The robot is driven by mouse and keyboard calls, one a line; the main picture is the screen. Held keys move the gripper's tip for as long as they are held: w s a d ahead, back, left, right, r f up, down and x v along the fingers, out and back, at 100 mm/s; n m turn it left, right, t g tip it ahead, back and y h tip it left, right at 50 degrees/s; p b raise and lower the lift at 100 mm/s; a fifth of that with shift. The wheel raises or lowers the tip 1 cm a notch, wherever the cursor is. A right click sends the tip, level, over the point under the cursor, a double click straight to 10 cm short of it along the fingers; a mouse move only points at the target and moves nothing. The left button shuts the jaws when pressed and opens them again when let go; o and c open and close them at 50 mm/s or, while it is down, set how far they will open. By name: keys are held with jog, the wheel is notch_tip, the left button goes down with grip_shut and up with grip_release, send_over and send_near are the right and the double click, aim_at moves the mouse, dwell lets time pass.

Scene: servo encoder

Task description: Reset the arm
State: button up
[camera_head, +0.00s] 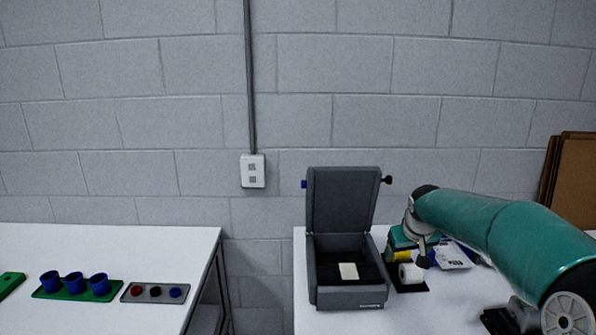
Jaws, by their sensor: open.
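My teal arm reaches in from the right edge over the right-hand white table. My gripper (423,257) hangs at the end of the wrist, just right of the open grey box, pointing down. It is open, and its fingers are small and dark here. It is close to a white roll (411,273) on a dark base, and I cannot tell whether they touch. I see nothing held in it.
The grey box (349,298) has its lid raised and a pale block (348,271) inside. Papers (452,256) lie behind the wrist. On the left table stand a green tray (107,293) with blue cups and a grey tray (154,299) with coloured knobs. A gap separates the tables.

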jog(key=s+a+r+h, duration=0.1)
jog(key=s+a+r, duration=0.2)
jog(key=s+a, duration=0.35)
jog(key=s+a+r, duration=0.2)
jog(key=s+a, duration=0.1)
jog(key=s, duration=0.7)
jog(key=s+a+f+y, duration=0.1)
jog(key=s+a, duration=0.1)
jog(key=s, duration=0.7)
jog(key=s+a+f, duration=0.1)
jog(key=s, duration=0.8)
jog(key=shift+a+f+m+y, duration=0.35)
jog(key=shift+a+m+y, duration=0.05)
